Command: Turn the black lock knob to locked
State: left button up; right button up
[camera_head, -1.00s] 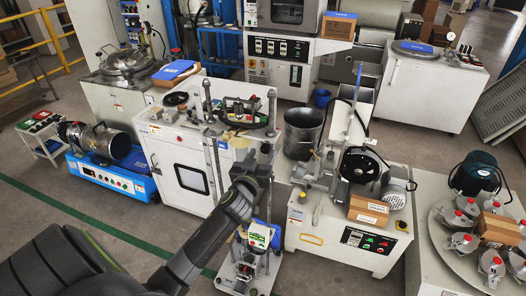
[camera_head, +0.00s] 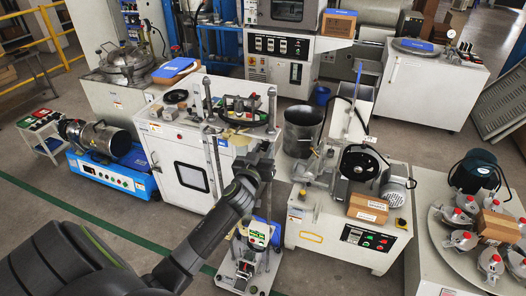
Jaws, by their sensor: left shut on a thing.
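My left arm reaches from the lower left to the right end of the white cabinet machine (camera_head: 185,175). My left gripper (camera_head: 240,139) is small and partly hidden behind my own wrist, at the cabinet's top right edge. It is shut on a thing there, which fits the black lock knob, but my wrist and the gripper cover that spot. I cannot make out the knob or which way it points. My right gripper is not in view.
A machine with a black wheel (camera_head: 360,163) and a cardboard box (camera_head: 368,208) stands to the right. A small tester with a green display (camera_head: 258,235) stands below my wrist.

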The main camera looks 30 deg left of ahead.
pick_arm(q)
jog(key=m, duration=0.3)
jog(key=shift+m, duration=0.3)
jog(key=m, duration=0.4)
jog(key=shift+m, duration=0.4)
jog(key=m, duration=0.4)
jog(key=shift+d+m+p, duration=0.1)
jog(key=shift+m+p, duration=0.2)
jog(key=shift+f+m+p, duration=0.15)
jog(key=shift+m+p, duration=0.45)
jog(key=shift+m, duration=2)
jog(key=shift+t, duration=0.3)
jog(key=o, duration=1)
